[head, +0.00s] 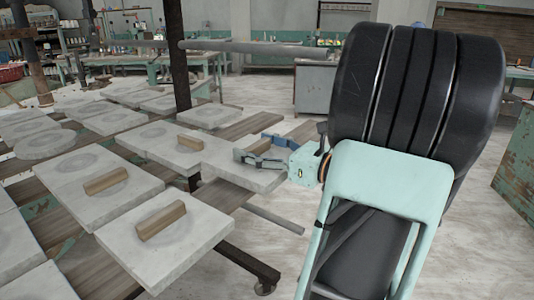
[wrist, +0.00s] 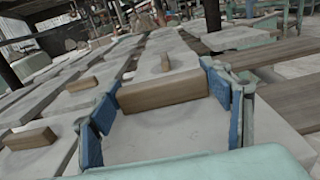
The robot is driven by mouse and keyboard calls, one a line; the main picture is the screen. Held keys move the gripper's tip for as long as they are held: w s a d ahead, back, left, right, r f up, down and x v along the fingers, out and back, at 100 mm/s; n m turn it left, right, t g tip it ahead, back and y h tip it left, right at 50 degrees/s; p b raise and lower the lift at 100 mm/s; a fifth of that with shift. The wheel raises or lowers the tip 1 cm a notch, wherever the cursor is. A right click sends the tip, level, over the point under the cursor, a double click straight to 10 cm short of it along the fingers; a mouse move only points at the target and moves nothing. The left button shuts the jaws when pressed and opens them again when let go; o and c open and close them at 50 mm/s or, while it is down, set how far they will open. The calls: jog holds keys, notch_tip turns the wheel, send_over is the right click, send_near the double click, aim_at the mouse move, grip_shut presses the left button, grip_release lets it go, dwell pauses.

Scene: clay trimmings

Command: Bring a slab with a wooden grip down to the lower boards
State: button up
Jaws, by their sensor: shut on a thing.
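My gripper (head: 258,152) is at the right end of the rack, low over a pale grey slab (head: 242,175). In the wrist view its blue fingers (wrist: 165,105) stand at the two ends of a wooden grip (wrist: 165,92), shut on it. The slab under this grip also shows in the wrist view (wrist: 155,135). I cannot tell whether it rests on the boards or hangs just above them. Other slabs with wooden grips lie nearby: one just left of my gripper (head: 190,142), one farther left (head: 105,181) and one in front (head: 162,222).
Bare wooden boards (head: 228,196) show between the slabs, and more boards (wrist: 285,90) lie at the right in the wrist view. A dark post (head: 177,60) rises behind the slabs. Plain slabs (head: 113,122) fill the back left.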

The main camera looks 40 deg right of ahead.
jog(key=shift+b+x, duration=0.35)
jog(key=shift+x, duration=0.6)
jog(key=shift+w+f, duration=0.3)
jog(key=shift+w, duration=0.05)
jog(key=shift+f+b, duration=0.8)
jog(key=shift+f, duration=0.8)
jog(key=shift+f, duration=0.35)
jog(key=o, duration=1.9)
jog(key=shift+s, duration=0.1)
jog(key=shift+o, duration=1.4)
jog(key=shift+f, duration=0.2)
jog(key=v, duration=1.2)
jog(key=shift+a+r, duration=0.1)
jog(key=shift+r, duration=0.05)
